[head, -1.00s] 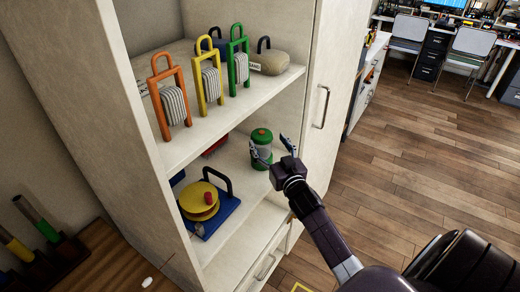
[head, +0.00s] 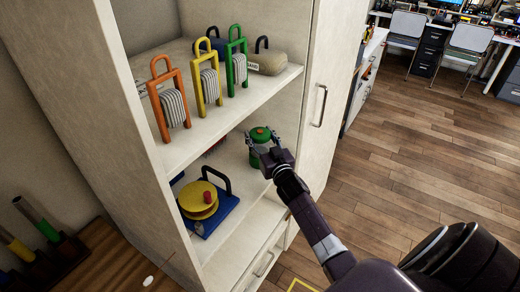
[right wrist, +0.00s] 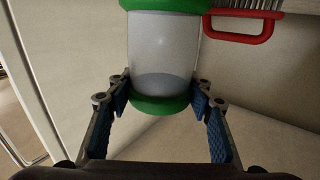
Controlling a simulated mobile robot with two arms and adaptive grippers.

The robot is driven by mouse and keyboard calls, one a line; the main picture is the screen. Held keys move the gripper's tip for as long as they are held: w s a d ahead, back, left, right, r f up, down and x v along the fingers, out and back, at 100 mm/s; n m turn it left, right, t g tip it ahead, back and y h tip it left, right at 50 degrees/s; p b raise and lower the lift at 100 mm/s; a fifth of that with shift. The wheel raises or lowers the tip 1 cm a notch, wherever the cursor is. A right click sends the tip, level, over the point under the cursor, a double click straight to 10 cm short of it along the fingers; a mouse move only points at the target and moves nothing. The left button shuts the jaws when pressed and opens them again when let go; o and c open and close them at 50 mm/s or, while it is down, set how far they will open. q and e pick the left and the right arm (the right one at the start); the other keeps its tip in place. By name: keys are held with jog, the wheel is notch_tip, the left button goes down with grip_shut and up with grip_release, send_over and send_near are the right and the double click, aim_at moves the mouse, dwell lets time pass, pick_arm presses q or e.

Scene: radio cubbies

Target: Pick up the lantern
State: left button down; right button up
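The lantern (head: 260,133) has a green top and stands upright on the middle shelf of the cabinet, near its right side. In the right wrist view its clear grey body (right wrist: 163,50) and green base show at the top centre. My right gripper (head: 265,149) is at the lantern, in front of it. In the wrist view its blue-padded fingers are spread, one on each side of the lantern's lower part, with no clear grip on it. My left gripper is not in view.
On the same shelf are a blue base with a yellow disc (head: 196,201) and a red-handled brush (right wrist: 240,26). The upper shelf (head: 215,122) above the lantern holds orange, yellow and green framed items. A cabinet door (head: 335,90) is at right.

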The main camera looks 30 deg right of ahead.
grip_shut()
jog(key=shift+r, duration=0.1)
